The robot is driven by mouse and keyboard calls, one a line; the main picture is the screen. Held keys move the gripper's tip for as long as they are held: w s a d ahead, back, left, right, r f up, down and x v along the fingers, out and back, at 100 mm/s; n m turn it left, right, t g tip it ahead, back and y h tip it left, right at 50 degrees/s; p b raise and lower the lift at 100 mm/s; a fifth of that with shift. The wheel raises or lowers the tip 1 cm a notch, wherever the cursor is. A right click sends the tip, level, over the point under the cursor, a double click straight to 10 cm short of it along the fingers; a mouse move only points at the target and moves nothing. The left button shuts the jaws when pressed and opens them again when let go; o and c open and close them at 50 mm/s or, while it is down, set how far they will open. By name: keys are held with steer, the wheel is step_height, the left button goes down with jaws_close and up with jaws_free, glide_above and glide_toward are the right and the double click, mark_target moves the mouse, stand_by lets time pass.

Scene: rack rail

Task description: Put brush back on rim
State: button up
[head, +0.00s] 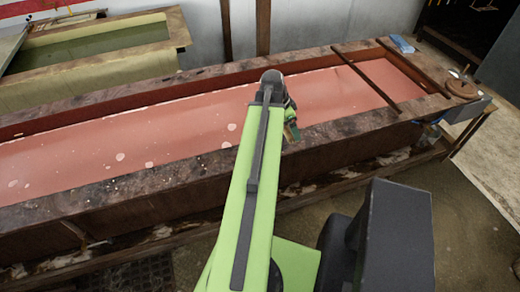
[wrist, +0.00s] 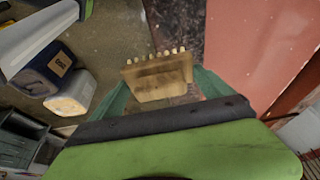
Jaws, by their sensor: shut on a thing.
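The brush (wrist: 158,78), a tan wooden block with a row of pale bristle tufts, is between the green fingers of my gripper (wrist: 160,84) in the wrist view. My gripper is shut on it. In the head view my gripper (head: 291,130) is partly hidden by my arm, near the front rim (head: 350,127) of the long trough. The brush is too small there to make out clearly. The stained brown rim (wrist: 176,28) runs beyond the brush in the wrist view. I cannot tell whether the brush touches it.
The trough has a red, wet-looking floor (head: 180,122). Dark bars cross its right end. A blue block (head: 402,43) and a round brown object (head: 461,84) are at the right end. A dark labelled container (wrist: 45,70) and a white one (wrist: 72,93) stand below the trough.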

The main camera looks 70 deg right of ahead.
steer(key=w+f+b, duration=0.2)
steer(key=w, duration=0.1)
steer(key=w+a+f+b, duration=0.1)
steer(key=w+f+b, duration=0.1)
steer(key=w, duration=0.2)
steer(key=w+f+b, duration=0.3)
steer(key=shift+w+a, duration=0.25)
steer(key=shift+a, duration=0.15)
steer(key=shift+w+a, duration=0.15)
steer(key=shift+w, duration=0.35)
step_height(320, 180, down, 4)
steer(key=b, duration=0.4)
steer(key=shift+f+b, duration=0.25)
steer(key=shift+b, duration=0.05)
steer(key=o, duration=1.3)
steer(key=shift+r, duration=0.1)
steer(key=shift+c, duration=0.2)
steer(key=p+v, duration=1.2)
steer(key=shift+r, duration=0.2)
